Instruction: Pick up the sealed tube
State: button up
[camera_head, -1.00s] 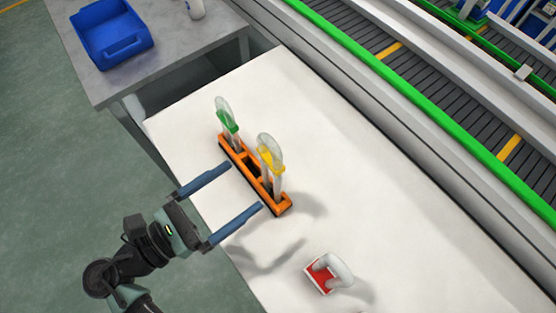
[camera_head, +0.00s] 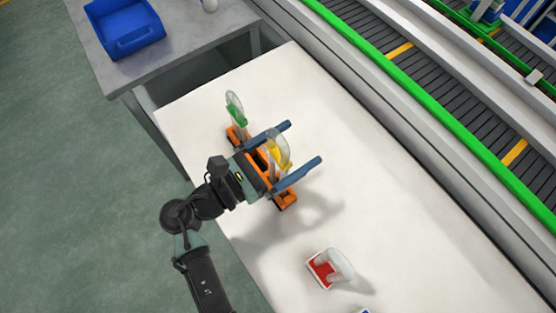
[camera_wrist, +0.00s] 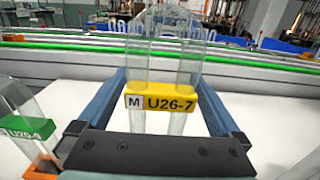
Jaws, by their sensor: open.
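A clear, looped tube with a yellow label (camera_head: 279,153) stands upright in an orange rack (camera_head: 285,200). In the wrist view the yellow label (camera_wrist: 162,103) reads "M U26-7". My gripper (camera_head: 305,143) is open, its two blue fingers on either side of this tube and not visibly touching it. A second clear tube with a green label (camera_head: 236,113) stands in the far end of the rack, outside the fingers; its green label (camera_wrist: 27,131) also shows at the left of the wrist view. My wrist hides the middle of the rack.
A red, white-edged block (camera_head: 322,269) with a clear looped piece stands on the white table (camera_head: 370,215) nearer the front. A blue bin (camera_head: 124,27) sits on a grey bench at the back left. A green-edged conveyor (camera_head: 440,125) runs along the right. Free table lies right of the rack.

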jog(key=c, duration=1.3)
jog(key=shift+c, duration=0.3)
jog(key=shift+r, duration=0.1)
